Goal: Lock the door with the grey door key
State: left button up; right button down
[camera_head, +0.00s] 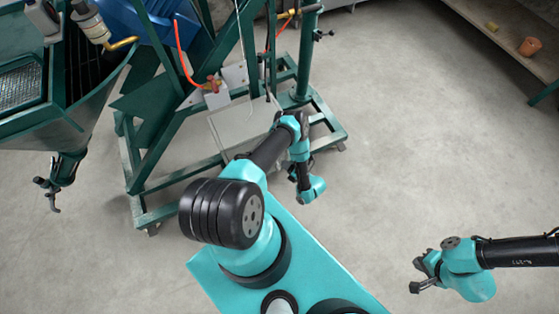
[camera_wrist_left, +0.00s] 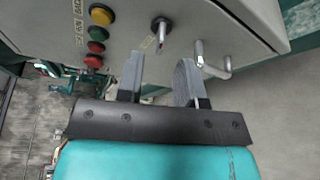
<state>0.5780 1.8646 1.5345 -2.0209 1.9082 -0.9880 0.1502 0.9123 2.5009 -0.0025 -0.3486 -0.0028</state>
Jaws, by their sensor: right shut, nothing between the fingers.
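In the left wrist view, my left gripper (camera_wrist_left: 157,78) is open, its two grey fingers apart with no object visible between them. Beyond the fingertips is the front of a light grey control box (camera_wrist_left: 245,40). A dark switch or keyed lock with a metal stem (camera_wrist_left: 160,30) sits on this face. To its right, a slim metal piece (camera_wrist_left: 200,52) stands beside a bent metal handle (camera_wrist_left: 222,70). I cannot tell which is the grey door key. In the head view, my left fingers are not clear. My right gripper (camera_head: 424,285) is shut and empty, low at the right.
Yellow, green and red buttons (camera_wrist_left: 97,32) line the box's left side. In the head view, a green machine frame (camera_head: 160,150) on castors stands ahead, with a hopper (camera_head: 40,130) at the left. The floor (camera_head: 410,150) between is clear.

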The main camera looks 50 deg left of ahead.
pick_arm(q)
jog(key=a, duration=0.4)
jog(key=shift+s+a+f, duration=0.15)
jog(key=shift+a+f, duration=0.15)
jog(key=shift+a, duration=0.1)
jog(key=shift+c, duration=0.5)
grip_shut()
